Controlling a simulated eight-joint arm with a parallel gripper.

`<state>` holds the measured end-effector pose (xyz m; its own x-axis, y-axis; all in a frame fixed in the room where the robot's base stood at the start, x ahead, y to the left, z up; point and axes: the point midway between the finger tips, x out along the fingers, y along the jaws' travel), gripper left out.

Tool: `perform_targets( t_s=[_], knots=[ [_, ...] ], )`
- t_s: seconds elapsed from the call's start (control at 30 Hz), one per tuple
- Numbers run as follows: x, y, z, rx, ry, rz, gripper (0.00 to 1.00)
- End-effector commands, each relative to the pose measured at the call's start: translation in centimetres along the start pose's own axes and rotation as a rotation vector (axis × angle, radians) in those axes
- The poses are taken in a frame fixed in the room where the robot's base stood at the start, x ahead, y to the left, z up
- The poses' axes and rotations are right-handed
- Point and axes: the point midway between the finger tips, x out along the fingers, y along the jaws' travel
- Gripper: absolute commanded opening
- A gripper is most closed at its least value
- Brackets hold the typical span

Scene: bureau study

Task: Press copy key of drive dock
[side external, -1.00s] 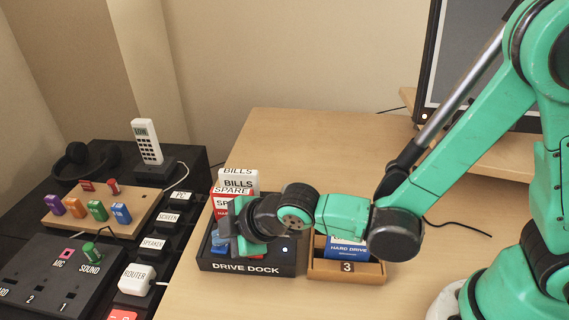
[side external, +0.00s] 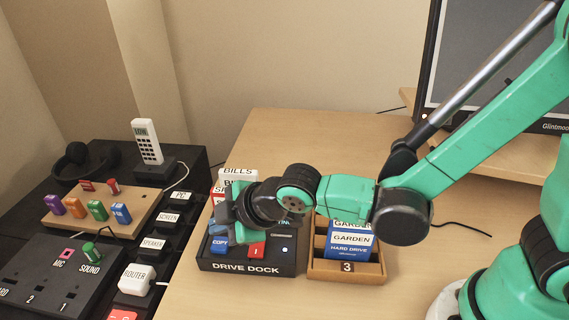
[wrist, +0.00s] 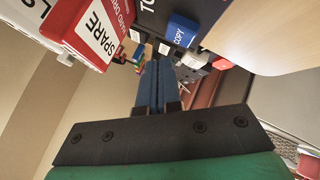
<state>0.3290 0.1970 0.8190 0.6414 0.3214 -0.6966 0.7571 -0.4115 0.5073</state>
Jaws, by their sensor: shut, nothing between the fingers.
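The drive dock (side external: 245,267) is a black box near the front left of the wooden desk. Its blue copy key (side external: 220,243) shows on the dock's left part, with a red key marked 1 (side external: 257,250) to its right. In the wrist view the copy key (wrist: 182,30) lies to the right of my fingertips. My gripper (side external: 218,229) is shut and empty, low over the dock's left side, just behind the copy key in the side view. The fingers (wrist: 156,66) are together. The wrist hides part of the dock, and contact with it cannot be told.
A wooden tray marked 3 (side external: 347,268) with blue GARDEN drives (side external: 350,240) stands right of the dock. White BILLS (side external: 238,174) and red SPARE (wrist: 98,28) drives stand upright behind the keys.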

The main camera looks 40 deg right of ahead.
Motion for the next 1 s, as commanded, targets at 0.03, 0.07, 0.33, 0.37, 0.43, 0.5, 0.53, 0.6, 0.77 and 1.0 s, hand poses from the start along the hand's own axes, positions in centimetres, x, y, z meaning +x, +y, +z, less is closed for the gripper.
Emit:
perform_targets(
  t_s=[0.03,0.07,0.33,0.37,0.43,0.5,0.53,0.6,0.77,1.0],
  knots=[
    [-0.4,0.2,-0.2,0.0,0.0,0.0,0.0],
    [-0.6,0.4,-0.4,0.0,0.0,0.0,0.0],
    [-2.4,1.7,-1.7,0.0,0.0,0.0,0.0],
    [-2.6,1.9,-1.8,0.0,0.0,0.0,0.0],
    [-2.9,2.0,-2.0,0.0,0.0,0.0,0.0],
    [-3.0,2.1,-2.1,0.0,0.0,0.0,0.0],
    [-3.0,2.1,-2.1,0.0,0.0,0.0,0.0],
    [-3.0,2.1,-2.1,0.0,0.0,0.0,0.0],
    [-3.0,2.1,-2.1,0.0,0.0,0.0,0.0],
    [-3.0,2.1,-2.1,0.0,0.0,0.0,0.0]
  ],
)
